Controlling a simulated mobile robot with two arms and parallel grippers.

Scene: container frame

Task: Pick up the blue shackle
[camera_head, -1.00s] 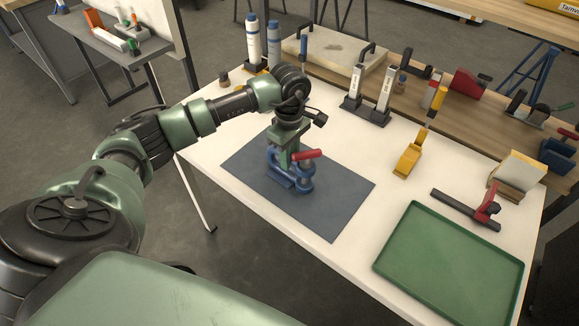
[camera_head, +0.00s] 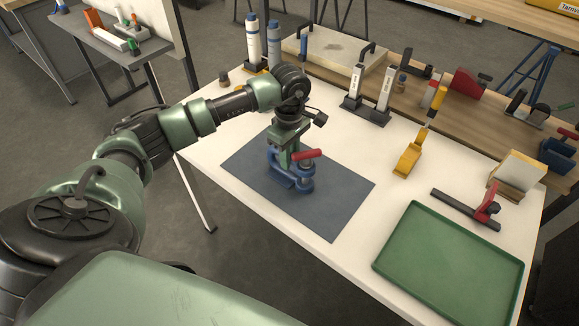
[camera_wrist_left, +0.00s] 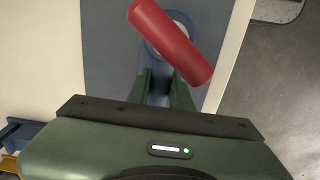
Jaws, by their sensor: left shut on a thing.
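The blue shackle (camera_head: 304,185) is at the blue-grey mat (camera_head: 328,205) on the white table, with a red bar (camera_head: 306,154) across its upper part. My left gripper (camera_head: 287,160) comes down on it from above and is shut on its blue body. Whether the shackle touches the mat or is just clear of it is hard to tell. In the left wrist view, the red bar (camera_wrist_left: 170,42) slants in front of the fingers (camera_wrist_left: 161,90) and covers much of the shackle. My right gripper is not in view.
An empty green tray (camera_head: 450,255) lies at the table's front right. A yellow clamp (camera_head: 408,160) and a red-and-black clamp (camera_head: 467,208) lie right of the mat. Bottles (camera_head: 254,40) and upright white-and-black tools (camera_head: 385,90) stand at the back. The mat's right side is bare.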

